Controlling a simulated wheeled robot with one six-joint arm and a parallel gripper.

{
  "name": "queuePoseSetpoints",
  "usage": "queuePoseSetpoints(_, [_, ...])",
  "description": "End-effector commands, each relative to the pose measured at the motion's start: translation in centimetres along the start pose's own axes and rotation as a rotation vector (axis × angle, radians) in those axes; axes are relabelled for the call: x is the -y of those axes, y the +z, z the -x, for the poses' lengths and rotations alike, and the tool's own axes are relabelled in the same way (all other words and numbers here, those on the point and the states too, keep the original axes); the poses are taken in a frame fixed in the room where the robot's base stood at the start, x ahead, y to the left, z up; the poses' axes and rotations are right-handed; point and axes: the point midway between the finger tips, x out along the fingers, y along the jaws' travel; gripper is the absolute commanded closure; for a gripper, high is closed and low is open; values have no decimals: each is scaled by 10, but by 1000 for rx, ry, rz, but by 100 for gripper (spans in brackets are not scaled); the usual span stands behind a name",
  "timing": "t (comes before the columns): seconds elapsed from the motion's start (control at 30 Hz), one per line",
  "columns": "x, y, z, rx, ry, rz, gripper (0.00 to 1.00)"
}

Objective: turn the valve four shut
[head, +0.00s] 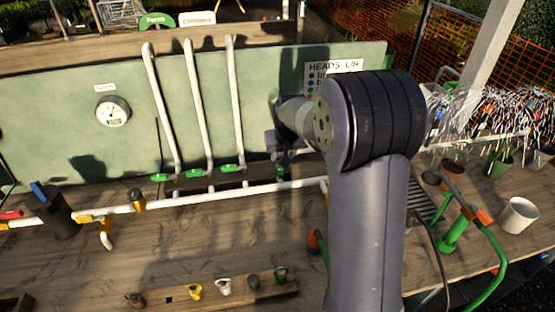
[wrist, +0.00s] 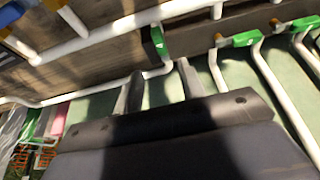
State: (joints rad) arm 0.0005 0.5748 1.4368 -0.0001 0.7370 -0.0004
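Several green-handled valves sit in a row on white pipes above a white main pipe. In the head view, the handles at left (head: 160,177), middle (head: 195,173) and right (head: 231,168) lie across their pipes. A further green handle (head: 280,171), apparently valve four, is partly hidden by my arm. In the wrist view this handle (wrist: 158,41) lies roughly along its pipe, just beyond my fingertips. In the head view my gripper (head: 287,148) is mostly hidden near the board.
The white main pipe (head: 255,188) runs across the wooden bench. A gauge (head: 113,112) is on the green board. A dark cup (head: 58,215) stands left; a white mug (head: 517,215) and green hose stand right. Loose caps lie on a front strip (head: 240,294).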

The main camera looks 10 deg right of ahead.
Motion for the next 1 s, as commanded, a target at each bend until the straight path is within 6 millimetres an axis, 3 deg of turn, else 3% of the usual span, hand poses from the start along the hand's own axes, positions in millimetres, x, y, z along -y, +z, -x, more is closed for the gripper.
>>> queuePoseSetpoints(0.6, [0, 1, -87, 3, 0, 0, 62])
queuePoseSetpoints(1.0, [0, 1, -100, 0, 0, 0, 62])
